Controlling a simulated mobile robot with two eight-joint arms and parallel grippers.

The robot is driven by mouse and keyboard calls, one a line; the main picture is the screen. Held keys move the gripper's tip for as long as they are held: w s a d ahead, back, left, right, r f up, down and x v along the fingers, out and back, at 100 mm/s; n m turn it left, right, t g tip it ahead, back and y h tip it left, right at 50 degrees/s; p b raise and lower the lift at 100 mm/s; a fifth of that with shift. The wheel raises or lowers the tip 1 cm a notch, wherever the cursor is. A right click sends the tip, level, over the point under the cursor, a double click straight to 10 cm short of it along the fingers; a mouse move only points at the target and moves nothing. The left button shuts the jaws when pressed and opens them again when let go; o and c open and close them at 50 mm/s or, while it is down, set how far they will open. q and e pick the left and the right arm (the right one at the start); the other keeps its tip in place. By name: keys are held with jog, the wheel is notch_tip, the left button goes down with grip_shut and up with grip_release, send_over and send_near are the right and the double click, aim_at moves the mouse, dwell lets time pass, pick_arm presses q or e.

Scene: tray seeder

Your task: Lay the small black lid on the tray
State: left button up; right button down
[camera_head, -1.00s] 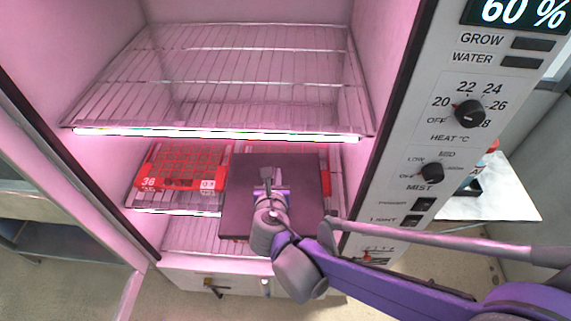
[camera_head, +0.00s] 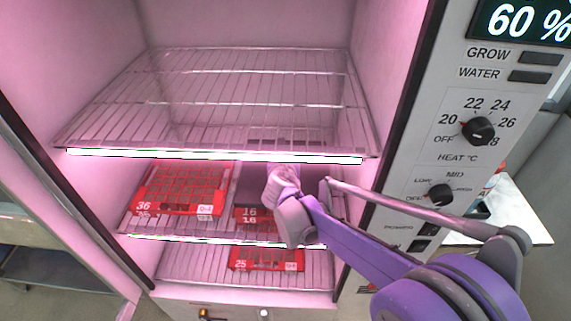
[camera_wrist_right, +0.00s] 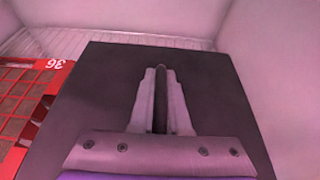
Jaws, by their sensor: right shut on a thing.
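The black lid (camera_head: 248,186) is a flat dark square plate, inside the pink-lit cabinet under the upper shelf. In the right wrist view the lid (camera_wrist_right: 105,85) fills the middle, and my right gripper (camera_wrist_right: 160,78) is shut on its thin upright handle (camera_wrist_right: 160,105). In the head view my arm hides part of the lid. A red tray (camera_head: 243,219) marked 16 is on the middle shelf, with its front edge showing below the lid. I cannot tell whether the lid touches it. My left gripper is not in view.
A red tray (camera_head: 180,190) marked 36, with brown cells, sits left of the lid. A red tray (camera_head: 262,259) marked 25 is on the lower rack. The upper wire shelf (camera_head: 220,105) is empty, its light bar close above my wrist. The control panel stands right.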

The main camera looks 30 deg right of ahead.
jog(key=shift+w+d, duration=0.2)
jog(key=shift+w, duration=0.1)
jog(key=shift+f, duration=0.2)
jog(key=shift+f+b, duration=0.35)
jog(key=shift+f, duration=1.2)
jog(key=shift+f, duration=0.15)
jog(key=c, duration=0.9)
grip_release()
